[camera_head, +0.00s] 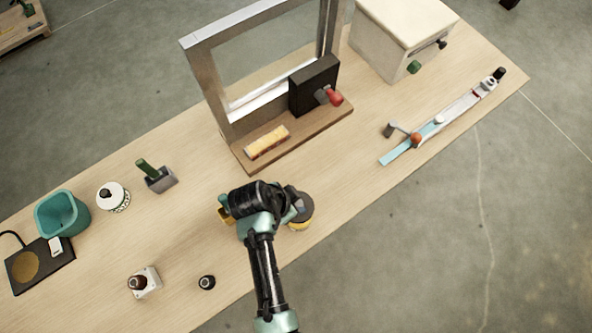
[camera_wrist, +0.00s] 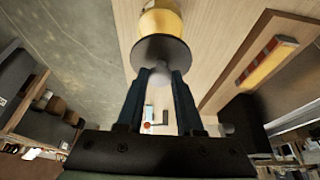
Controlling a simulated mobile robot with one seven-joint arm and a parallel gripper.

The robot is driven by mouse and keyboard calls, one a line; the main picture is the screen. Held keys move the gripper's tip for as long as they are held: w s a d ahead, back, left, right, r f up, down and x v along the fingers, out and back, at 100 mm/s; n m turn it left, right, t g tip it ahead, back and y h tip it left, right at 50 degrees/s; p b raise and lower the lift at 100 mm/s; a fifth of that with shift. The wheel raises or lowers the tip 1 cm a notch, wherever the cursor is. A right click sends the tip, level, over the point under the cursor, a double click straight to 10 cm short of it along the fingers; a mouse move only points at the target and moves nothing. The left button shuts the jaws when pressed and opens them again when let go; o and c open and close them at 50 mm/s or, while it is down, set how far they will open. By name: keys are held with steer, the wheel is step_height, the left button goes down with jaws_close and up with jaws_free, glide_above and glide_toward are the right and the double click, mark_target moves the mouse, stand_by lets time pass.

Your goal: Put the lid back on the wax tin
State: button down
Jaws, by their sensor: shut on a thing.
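The wax tin (camera_head: 302,227) is yellow and stands on the wooden bench right beside my arm. In the wrist view the tin (camera_wrist: 163,22) shows at the top, beyond the lid. The lid is a dark round disc (camera_wrist: 162,50) with a small knob. My gripper (camera_wrist: 158,76) is shut on the lid at its knob side. In the head view the dark lid (camera_head: 301,207) lies over most of the tin, leaving a yellow crescent showing below it. I cannot tell whether lid and tin touch; the tin's rim is hidden.
A wooden board (camera_head: 332,123) with a metal frame and a yellow bar (camera_head: 267,142) is behind my gripper. A small dark pot (camera_head: 207,282) stands in front left.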

steer(key=shift+s+d+f+b, duration=0.15)
steer(key=shift+d+f+b, duration=0.05)
steer(key=shift+f+b, duration=2.7)
steer(key=shift+f, duration=0.3)
steer(key=shift+a+f, duration=0.1)
steer(key=shift+f, duration=0.05)
stand_by(0.4)
jaws_free()
stand_by(0.3)
steer(key=shift+p, duration=0.35)
steer(key=shift+r+p, duration=3.15)
steer(key=shift+r, duration=0.4)
